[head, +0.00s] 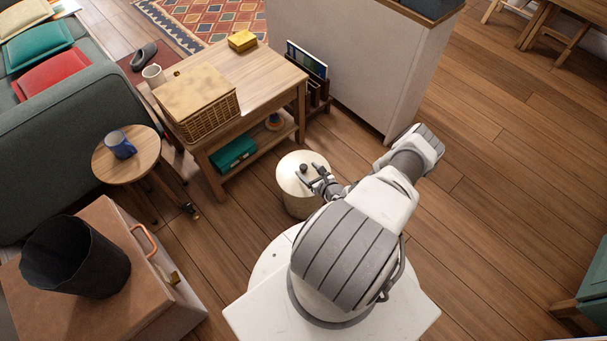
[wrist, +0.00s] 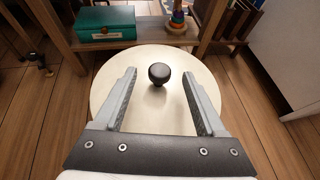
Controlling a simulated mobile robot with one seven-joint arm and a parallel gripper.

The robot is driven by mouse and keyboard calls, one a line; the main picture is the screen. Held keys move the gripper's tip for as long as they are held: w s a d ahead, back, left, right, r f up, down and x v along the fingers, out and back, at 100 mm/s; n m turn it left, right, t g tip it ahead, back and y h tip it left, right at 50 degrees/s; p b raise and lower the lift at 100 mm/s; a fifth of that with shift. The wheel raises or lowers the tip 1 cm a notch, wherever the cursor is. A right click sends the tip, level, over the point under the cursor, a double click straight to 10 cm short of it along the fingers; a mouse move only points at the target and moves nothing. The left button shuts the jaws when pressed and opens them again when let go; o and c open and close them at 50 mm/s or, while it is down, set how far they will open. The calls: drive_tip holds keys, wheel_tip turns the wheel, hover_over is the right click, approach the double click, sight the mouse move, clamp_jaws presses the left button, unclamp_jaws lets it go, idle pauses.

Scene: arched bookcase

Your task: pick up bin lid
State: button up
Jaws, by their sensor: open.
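The bin lid (head: 291,178) is a round cream disc with a dark round knob (head: 304,168) at its middle. It sits on top of a cream bin (head: 300,207) on the floor, in front of the wooden table. In the wrist view the lid (wrist: 155,62) fills the middle, with its knob (wrist: 159,73) upright. My gripper (head: 316,171) is above the lid at the knob. In the wrist view my gripper (wrist: 159,77) is open, with one finger on each side of the knob and a gap on both sides. Most of the bin's body is hidden by my arm.
A wooden table (head: 265,74) with a wicker basket (head: 197,103) stands behind the bin. A green box (head: 233,152) lies on its lower shelf. A round side table (head: 127,165) and a brown cabinet (head: 168,315) are at left.

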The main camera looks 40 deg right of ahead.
sight(306, 170)
drive_tip(key=x, duration=0.1)
drive_tip(key=b+x, duration=0.1)
drive_tip(key=x, duration=0.1)
drive_tip(key=shift+s+f, duration=0.15)
drive_tip(key=shift+f, duration=0.15)
drive_tip(key=shift+w, duration=0.45)
clamp_jaws()
